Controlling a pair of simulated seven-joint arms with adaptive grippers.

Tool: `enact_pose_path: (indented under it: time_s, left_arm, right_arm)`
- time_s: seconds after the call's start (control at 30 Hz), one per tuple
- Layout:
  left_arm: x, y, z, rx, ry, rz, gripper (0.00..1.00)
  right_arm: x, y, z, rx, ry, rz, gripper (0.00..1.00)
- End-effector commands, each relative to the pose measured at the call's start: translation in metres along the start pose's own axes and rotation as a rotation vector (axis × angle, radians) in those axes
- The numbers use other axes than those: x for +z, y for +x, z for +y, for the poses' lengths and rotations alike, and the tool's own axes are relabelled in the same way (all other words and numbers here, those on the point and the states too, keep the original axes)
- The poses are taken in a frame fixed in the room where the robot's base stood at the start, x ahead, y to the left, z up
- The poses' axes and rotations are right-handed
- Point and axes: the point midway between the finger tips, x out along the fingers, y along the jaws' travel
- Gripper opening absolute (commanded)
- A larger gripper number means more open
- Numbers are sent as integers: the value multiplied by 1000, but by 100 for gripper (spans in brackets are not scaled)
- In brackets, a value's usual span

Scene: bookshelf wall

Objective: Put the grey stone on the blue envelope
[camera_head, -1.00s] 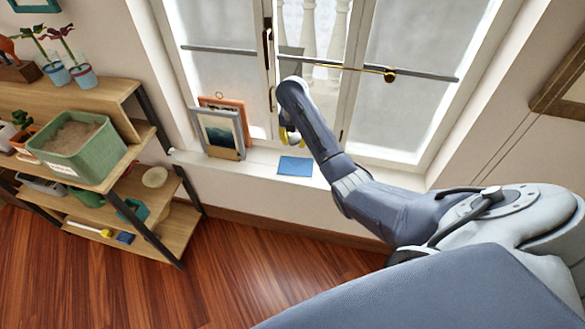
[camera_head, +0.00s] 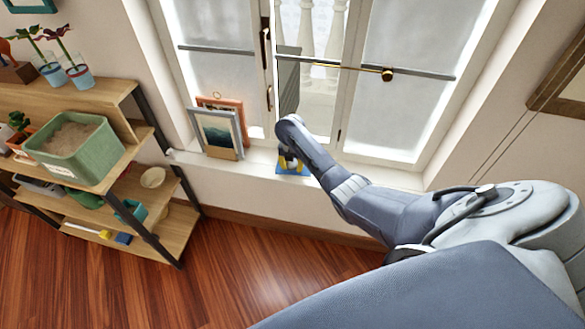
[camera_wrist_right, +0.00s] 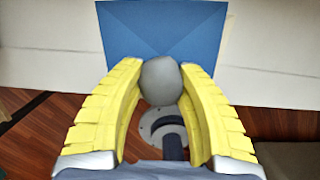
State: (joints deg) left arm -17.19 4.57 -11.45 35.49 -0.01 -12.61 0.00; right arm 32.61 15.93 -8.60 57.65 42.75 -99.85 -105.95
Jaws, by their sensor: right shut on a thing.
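The grey stone (camera_wrist_right: 160,82) is a smooth rounded lump between the yellow fingers of my right gripper in the right wrist view. My right gripper (camera_head: 290,163) is shut on it at the window sill, over the blue envelope. The envelope (camera_wrist_right: 190,28) lies flat on the sill and its near edge is partly covered by the stone and fingers. In the head view the envelope (camera_head: 292,173) shows only as a small blue patch around the gripper. I cannot tell whether the stone touches it. My left gripper is out of view.
Picture frames (camera_head: 217,130) lean on the white sill (camera_head: 250,168) left of my right gripper. The window (camera_head: 310,70) with a brass-coloured handle rod is behind. A wooden shelf with a green sand box (camera_head: 75,150) stands at left. The sill is narrow, with the floor below.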

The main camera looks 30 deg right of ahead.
Motion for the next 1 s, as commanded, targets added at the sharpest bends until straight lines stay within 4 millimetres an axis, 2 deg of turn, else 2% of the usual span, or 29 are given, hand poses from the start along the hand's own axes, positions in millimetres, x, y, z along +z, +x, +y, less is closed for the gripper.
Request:
enact_pose_path:
  time_s: [0.2,0.63,0.67,0.83,1.0]
  left_arm:
    - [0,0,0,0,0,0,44]
    - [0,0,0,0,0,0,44]
    - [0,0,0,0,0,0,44]
    - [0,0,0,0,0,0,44]
    - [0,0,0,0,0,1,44]
  right_arm:
    - [-2,16,0,0,0,-1,2]
    - [-3,20,0,1,0,-1,2]
    - [-3,20,0,1,-1,-1,37]
    - [-3,20,0,1,-1,-1,57]
    - [-3,20,0,1,0,-1,58]
